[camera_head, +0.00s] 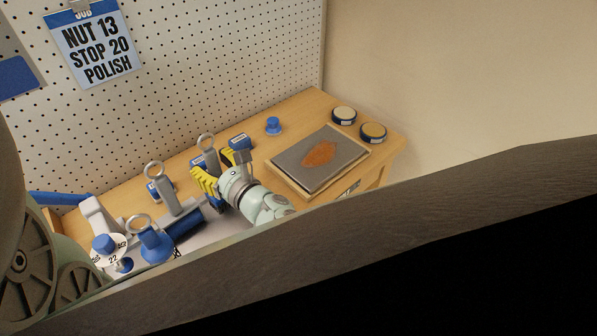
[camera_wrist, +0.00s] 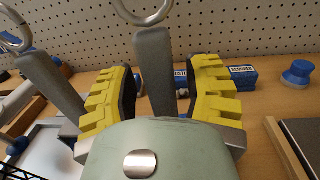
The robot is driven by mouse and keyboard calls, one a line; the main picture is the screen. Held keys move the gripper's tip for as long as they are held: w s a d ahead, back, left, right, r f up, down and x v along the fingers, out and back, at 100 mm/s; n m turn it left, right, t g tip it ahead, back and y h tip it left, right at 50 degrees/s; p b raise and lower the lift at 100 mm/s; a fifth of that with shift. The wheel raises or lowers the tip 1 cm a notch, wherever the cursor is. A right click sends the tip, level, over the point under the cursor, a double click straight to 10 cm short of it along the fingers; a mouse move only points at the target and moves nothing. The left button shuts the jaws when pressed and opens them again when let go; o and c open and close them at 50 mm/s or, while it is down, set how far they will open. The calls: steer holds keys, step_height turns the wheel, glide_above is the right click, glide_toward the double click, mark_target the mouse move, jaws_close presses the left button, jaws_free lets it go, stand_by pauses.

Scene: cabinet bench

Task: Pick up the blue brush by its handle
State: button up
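An upright grey handle with a metal ring on top (camera_wrist: 155,72) stands between my gripper's yellow fingers in the wrist view; a little blue shows at its foot. It looks like the brush's handle, and it also shows behind my gripper in the head view (camera_head: 208,158). Its lower body is hidden by my gripper. My gripper (camera_head: 214,170) is open, with one finger on each side of the handle. Gaps show beside the handle, and I cannot tell whether it is fully between the pads. A second grey ringed handle (camera_head: 172,193) stands to the left, near a dark blue roller-like body (camera_head: 187,223).
A blue cone-shaped tool with a ring (camera_head: 156,243) and a white dial (camera_head: 108,248) stand at the front left. Small blue labelled boxes (camera_wrist: 240,75) sit behind the handle. A tray with a grey plate (camera_head: 300,172), two round tins (camera_head: 373,131) and a blue knob (camera_head: 273,126) are right.

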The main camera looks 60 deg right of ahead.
jaws_close()
stand_by(0.3)
steer(key=shift+r, duration=0.1)
stand_by(0.4)
